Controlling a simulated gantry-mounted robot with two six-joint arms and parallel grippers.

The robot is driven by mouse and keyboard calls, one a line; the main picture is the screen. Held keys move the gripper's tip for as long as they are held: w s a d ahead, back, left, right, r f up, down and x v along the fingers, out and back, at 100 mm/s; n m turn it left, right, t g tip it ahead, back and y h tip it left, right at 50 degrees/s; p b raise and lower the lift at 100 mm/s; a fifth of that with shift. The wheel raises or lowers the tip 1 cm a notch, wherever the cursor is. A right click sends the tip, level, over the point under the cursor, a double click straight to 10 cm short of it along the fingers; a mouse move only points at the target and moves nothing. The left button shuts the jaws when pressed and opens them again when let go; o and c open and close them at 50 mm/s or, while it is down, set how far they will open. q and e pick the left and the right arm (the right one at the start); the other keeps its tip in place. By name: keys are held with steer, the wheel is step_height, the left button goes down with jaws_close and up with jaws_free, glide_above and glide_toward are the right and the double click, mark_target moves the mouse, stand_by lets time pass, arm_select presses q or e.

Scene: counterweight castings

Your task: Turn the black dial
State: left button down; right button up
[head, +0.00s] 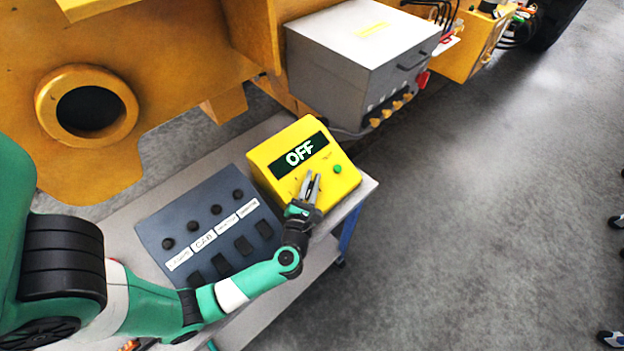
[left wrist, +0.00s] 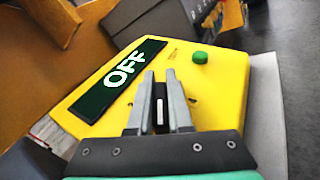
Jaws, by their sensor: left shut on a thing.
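The yellow box (head: 343,181) stands on the bench, with a dark display reading "OFF" (head: 300,155) and a green button (head: 337,169). My left gripper (head: 311,181) is over the front of the box. In the left wrist view its two fingers (left wrist: 160,85) are shut on the black dial (left wrist: 159,107), one finger on each side of it. A white mark shows on the dial, roughly in line with the fingers. In the head view the gripper hides the dial. The display (left wrist: 121,80) and green button (left wrist: 200,57) also show in the left wrist view. My right gripper is not in view.
A dark grey panel (head: 180,222) with several black knobs and white labels sits left of the yellow box on the bench (head: 142,205). A grey cabinet (head: 340,75) stands behind it, and a large yellow casting (head: 160,40) at the back left.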

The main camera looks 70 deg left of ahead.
arm_select(q)
steer(key=shift+r+m+h+p, duration=0.15)
steer(key=shift+m+h+p, duration=0.15)
steer(key=shift+p, duration=0.35)
steer(key=m+t+h+p, duration=0.1)
steer(key=m+h+p, duration=0.1)
steer(key=p, duration=0.3)
steer(key=d+m+t+h+p, duration=0.1)
steer(key=m+h+p, duration=0.2)
steer(key=h+p, duration=0.1)
steer(key=w+m+h+p, duration=0.1)
steer(key=m+h+p, duration=0.2)
steer(key=p, duration=0.3)
steer(key=shift+d+f+t+h+p, duration=0.2)
steer(key=shift+f+t+h+p, duration=0.15)
steer(key=shift+h, duration=0.25)
steer(key=shift+d+f+m+h+p, duration=0.15)
steer(key=shift+f+m+h+p, duration=0.05)
steer(key=shift+m+h+p, duration=0.45)
steer(key=shift+d+f+m+h+p, duration=0.2)
steer(key=shift+m+h, duration=0.15)
steer(key=shift+h, duration=0.15)
steer(key=shift+d+f+m+h+p, duration=0.15)
steer(key=shift+m+h, duration=0.15)
steer(key=shift+h, duration=0.15)
steer(key=c, duration=0.8)
jaws_free()
steer(key=shift+c, duration=0.2)
